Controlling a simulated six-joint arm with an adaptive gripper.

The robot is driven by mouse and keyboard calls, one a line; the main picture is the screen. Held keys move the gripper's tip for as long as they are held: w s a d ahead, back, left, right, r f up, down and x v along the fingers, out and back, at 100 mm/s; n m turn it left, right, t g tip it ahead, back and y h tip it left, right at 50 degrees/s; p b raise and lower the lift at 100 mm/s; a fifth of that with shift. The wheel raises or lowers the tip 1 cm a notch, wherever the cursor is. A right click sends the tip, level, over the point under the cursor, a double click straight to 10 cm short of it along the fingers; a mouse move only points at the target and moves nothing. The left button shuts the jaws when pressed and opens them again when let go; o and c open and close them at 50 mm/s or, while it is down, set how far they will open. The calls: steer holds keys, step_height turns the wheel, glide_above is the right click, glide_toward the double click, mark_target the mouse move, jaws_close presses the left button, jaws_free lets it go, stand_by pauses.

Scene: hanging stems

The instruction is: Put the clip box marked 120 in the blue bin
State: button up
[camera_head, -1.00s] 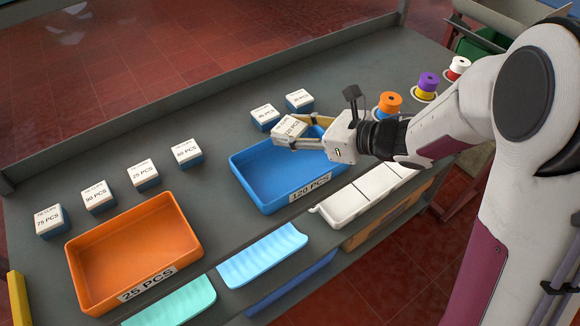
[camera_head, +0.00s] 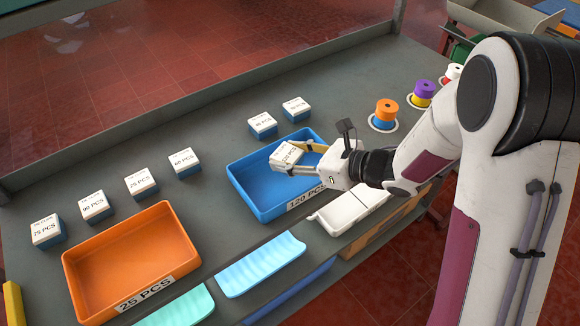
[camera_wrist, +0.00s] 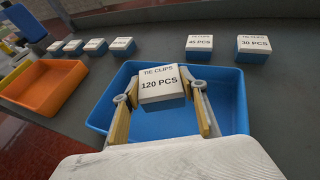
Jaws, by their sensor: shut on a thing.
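My gripper (camera_head: 302,158) is shut on the clip box marked 120 (camera_head: 286,154), a small box with a white top and blue lower part. The wrist view shows the box (camera_wrist: 162,83) between the two yellow-lined fingers (camera_wrist: 162,108), its label reading "TIE CLIPS 120 PCS". The blue bin (camera_head: 252,195) carries a "120 PCS" label and is empty. It also shows in the wrist view (camera_wrist: 98,112), below and around the held box. The box is over the bin; its exact height above the floor is hard to tell.
An orange bin (camera_head: 128,262) marked 25 PCS stands left, with several other clip boxes (camera_head: 142,184) behind it. The 45 PCS (camera_wrist: 199,47) and 30 PCS (camera_wrist: 254,48) boxes stand behind the blue bin. Stacked spools (camera_head: 385,113) are at right. Wavy trays (camera_head: 260,263) lie in front.

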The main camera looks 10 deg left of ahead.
stand_by(0.3)
steer(key=shift+f, duration=2.1)
steer(key=shift+f, duration=0.15)
steer(key=o, duration=1.1)
steer(key=shift+r, duration=0.2)
steer(key=v, duration=1.2)
steer(key=shift+r, duration=0.1)
